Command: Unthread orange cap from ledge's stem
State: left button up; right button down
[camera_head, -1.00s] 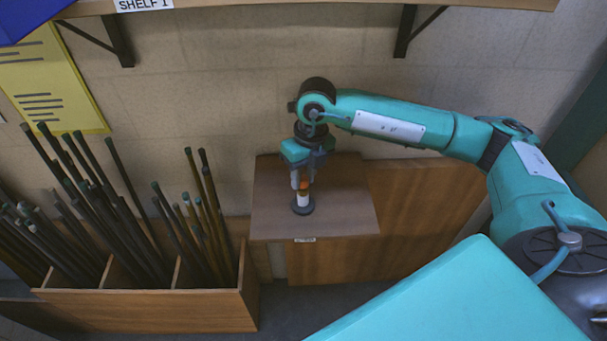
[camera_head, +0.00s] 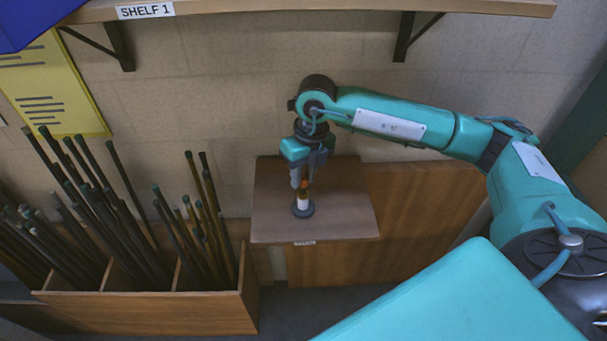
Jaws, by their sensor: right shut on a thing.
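The wooden ledge (camera_head: 340,222) juts from the wall in the middle of the view. On it stands a stem with a dark round base and a white body (camera_head: 303,204). The orange cap (camera_head: 305,186) sits at the top of the stem, between my fingers and partly hidden by them. My right gripper (camera_head: 302,184) points down from above and is shut on the cap. Whether the cap is still threaded on the stem cannot be told at this size. My left gripper is not in view.
A wooden bin (camera_head: 150,308) with several dark rods (camera_head: 95,200) stands at the left. A shelf (camera_head: 300,8) on brackets runs along the top. A yellow poster (camera_head: 50,90) hangs on the wall. The ledge around the stem is clear.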

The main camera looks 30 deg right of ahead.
aim_at(305, 178)
dwell(0.4)
jog(key=shift+s+a+t+h+b, duration=0.15)
jog(key=shift+t+b, duration=0.5)
jog(key=shift+b, duration=0.75)
jog(key=shift+s+d+t+h+b, duration=0.15)
jog(key=shift+t+b, duration=0.5)
jog(key=shift+b, duration=0.75)
jog(key=shift+s+a, duration=0.1)
jog(key=shift+b, duration=0.55)
jog(key=shift+r, duration=0.1)
jog(key=shift+w+p+v, duration=0.25)
jog(key=shift+p+v, duration=0.25)
jog(key=shift+v, duration=0.6)
jog(key=shift+w+r, duration=0.1)
jog(key=shift+r, duration=0.05)
jog(key=shift+w+p+v, duration=0.2)
jog(key=shift+p+v, duration=0.2)
jog(key=shift+v, duration=0.55)
jog(key=shift+w+p+v, duration=0.2)
jog(key=shift+p+v, duration=0.2)
jog(key=shift+v, duration=0.55)
jog(key=shift+s+a+r, duration=0.1)
jog(key=shift+a, duration=0.1)
